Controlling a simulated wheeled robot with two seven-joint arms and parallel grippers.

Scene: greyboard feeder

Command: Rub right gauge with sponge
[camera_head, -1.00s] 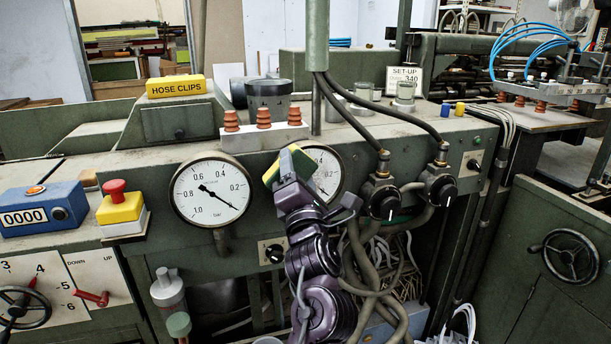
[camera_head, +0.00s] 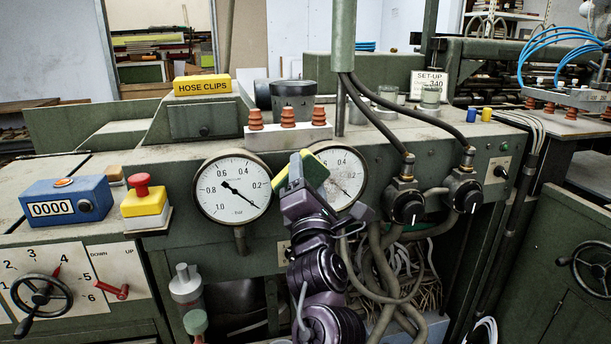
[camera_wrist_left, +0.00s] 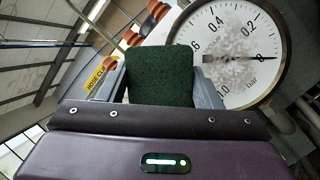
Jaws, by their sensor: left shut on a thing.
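My left gripper (camera_head: 298,192) is shut on a sponge (camera_head: 314,168), yellow on one side and dark green on the other. It holds the sponge tilted in front of the left edge of the right gauge (camera_head: 347,172), hiding part of that dial. In the left wrist view the sponge's green face (camera_wrist_left: 160,75) stands between the gripper fingers (camera_wrist_left: 162,88). The right gauge (camera_wrist_left: 228,28) is beside it, with a whitish smear over the middle of its dial. Whether the sponge touches the gauge I cannot tell. My right gripper is not in view.
The left gauge (camera_head: 232,200) is close by on the same green panel. Two black knobs (camera_head: 408,207) with hoses are to the right. Orange insulators (camera_head: 288,118) on a white block stand above. A red push button (camera_head: 141,181) and a blue counter box (camera_head: 66,200) are at left.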

